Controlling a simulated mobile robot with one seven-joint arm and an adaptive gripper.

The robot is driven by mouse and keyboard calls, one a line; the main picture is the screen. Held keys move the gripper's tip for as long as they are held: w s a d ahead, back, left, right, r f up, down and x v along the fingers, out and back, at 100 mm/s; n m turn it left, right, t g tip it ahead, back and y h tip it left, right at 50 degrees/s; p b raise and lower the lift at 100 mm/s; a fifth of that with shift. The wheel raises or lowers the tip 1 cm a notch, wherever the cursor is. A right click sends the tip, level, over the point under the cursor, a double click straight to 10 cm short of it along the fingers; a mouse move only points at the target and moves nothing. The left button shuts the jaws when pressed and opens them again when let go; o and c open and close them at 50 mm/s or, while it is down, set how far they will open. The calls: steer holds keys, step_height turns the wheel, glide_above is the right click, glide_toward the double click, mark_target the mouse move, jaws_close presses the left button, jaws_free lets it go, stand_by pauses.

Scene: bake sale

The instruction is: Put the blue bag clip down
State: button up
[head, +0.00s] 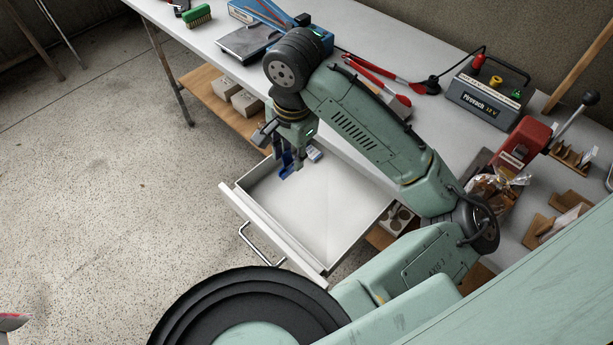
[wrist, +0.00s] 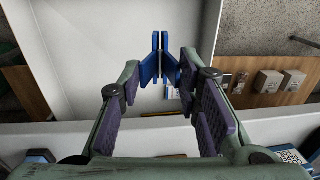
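The blue bag clip (head: 287,167) is at the end of my gripper (head: 291,155), over the far left part of an open white drawer (head: 318,205). In the wrist view the clip (wrist: 149,68) stands between the two fingertips (wrist: 160,72), its two blue arms close together and pointing away from me. The fingers appear to press on it from both sides. The drawer's pale floor (wrist: 80,60) lies beyond it. I cannot tell the exact gap between clip and drawer floor.
A small white and blue item (head: 313,153) lies near the drawer's back left corner. The grey table (head: 345,30) above holds a scale (head: 249,40), red tongs (head: 375,74) and a battery box (head: 487,95). The drawer's middle and front are empty.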

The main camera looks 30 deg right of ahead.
steer(key=shift+s+a+f+b, duration=0.1)
steer(key=shift+f+b, duration=4.2)
steer(key=shift+f, duration=0.95)
steer(key=o, duration=0.5)
steer(key=shift+o, duration=0.2)
steer(key=shift+r, duration=0.1)
